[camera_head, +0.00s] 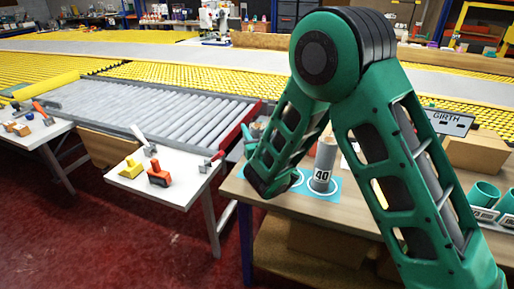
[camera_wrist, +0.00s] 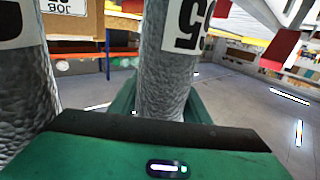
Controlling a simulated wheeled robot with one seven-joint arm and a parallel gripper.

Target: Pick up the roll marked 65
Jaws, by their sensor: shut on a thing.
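In the wrist view, which looks upside down, a grey textured roll (camera_wrist: 165,75) stands between the green fingers of my gripper (camera_wrist: 158,108), and the gripper is shut on it. Its white label shows an inverted 5 and part of another digit, cut by the roll's curve. A second grey roll (camera_wrist: 22,95) fills the left edge close by, its label only partly visible. In the head view a grey roll marked 40 (camera_head: 322,165) stands upright on a blue mat (camera_head: 325,194) with white rings. My arm hides the held roll there.
A side table (camera_head: 165,190) at left carries a yellow and an orange tool (camera_head: 159,173). Teal cups (camera_head: 484,194) stand at the right of the wooden bench (camera_head: 240,188). A GIRTH sign (camera_head: 448,121) stands behind my arm. A roller conveyor (camera_head: 150,110) runs behind.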

